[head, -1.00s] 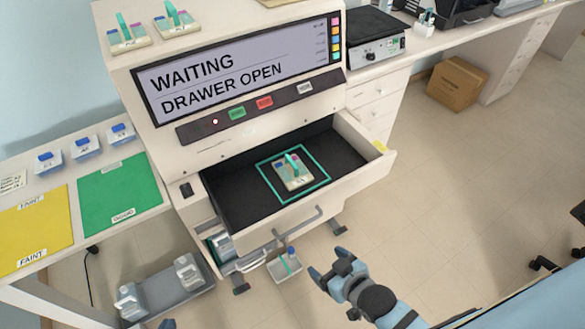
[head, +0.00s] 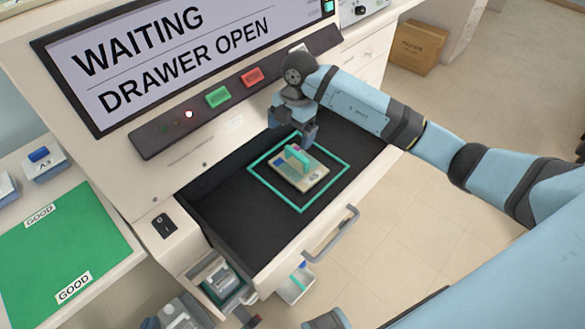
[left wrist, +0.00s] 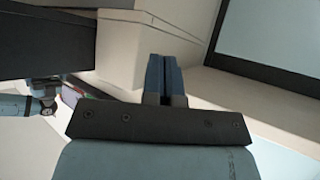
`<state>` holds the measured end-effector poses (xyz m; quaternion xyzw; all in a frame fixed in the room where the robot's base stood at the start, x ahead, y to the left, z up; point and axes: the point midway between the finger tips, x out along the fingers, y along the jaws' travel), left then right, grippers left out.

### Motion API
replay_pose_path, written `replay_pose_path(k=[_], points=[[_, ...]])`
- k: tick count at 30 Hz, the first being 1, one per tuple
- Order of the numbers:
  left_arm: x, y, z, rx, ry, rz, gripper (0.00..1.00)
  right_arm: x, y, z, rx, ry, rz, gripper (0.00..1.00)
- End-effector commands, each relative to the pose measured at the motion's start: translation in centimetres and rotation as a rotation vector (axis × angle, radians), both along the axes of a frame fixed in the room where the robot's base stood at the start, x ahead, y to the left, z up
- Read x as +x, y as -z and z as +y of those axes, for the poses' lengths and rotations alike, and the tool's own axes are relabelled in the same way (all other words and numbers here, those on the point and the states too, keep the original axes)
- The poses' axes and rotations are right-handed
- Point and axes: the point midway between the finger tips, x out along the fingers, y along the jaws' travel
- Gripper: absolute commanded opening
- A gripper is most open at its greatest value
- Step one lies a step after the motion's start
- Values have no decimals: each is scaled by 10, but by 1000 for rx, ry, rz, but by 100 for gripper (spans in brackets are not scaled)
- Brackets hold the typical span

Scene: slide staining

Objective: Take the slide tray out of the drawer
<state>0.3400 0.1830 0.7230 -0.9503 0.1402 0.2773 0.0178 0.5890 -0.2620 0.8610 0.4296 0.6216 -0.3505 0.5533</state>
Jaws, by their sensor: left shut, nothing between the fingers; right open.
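The slide tray (head: 312,178) is a small pale tray with a teal handle (head: 297,156). It lies inside the teal outline on the black floor of the open drawer (head: 228,208). My right gripper (head: 304,138) is open, pointing down over the far end of the tray, close to the handle. Its fingers partly overlap the handle's far side in the picture, and I cannot tell whether they touch it. My left gripper (left wrist: 164,78) is shut and empty in the left wrist view, away from the tray.
The machine's screen (head: 170,50) reads "WAITING DRAWER OPEN", with a green button (head: 218,97) and a red button (head: 252,76) below it. The drawer handle (head: 332,233) sticks out in front. A green mat (head: 62,250) marked "GOOD" lies at left. A cardboard box (head: 418,47) stands on the floor.

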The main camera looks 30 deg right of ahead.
Motion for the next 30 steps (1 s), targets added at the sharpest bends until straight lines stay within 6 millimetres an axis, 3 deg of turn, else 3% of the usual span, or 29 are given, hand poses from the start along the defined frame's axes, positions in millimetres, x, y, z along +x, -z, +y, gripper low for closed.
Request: replay_pose_path(k=[3, 6, 15, 26, 30], points=[[0, 4, -1, -4, 0, -2, 0, 10, -4, -24, -122, 81, -7, 100], [-1, 5, -2, -5, 0, 0, 0, 12, 4, -30, -152, 105, -6, 100], [-1, 11, -2, -3, 2, -3, 0, 11, 61, -29, -149, 103, -6, 100], [1, 8, -3, -10, 4, -16, 0, 10, 88, -27, -148, 102, -7, 100], [1, 9, -3, -15, 4, -22, 0, 7, 109, -24, -148, 102, -5, 100]])
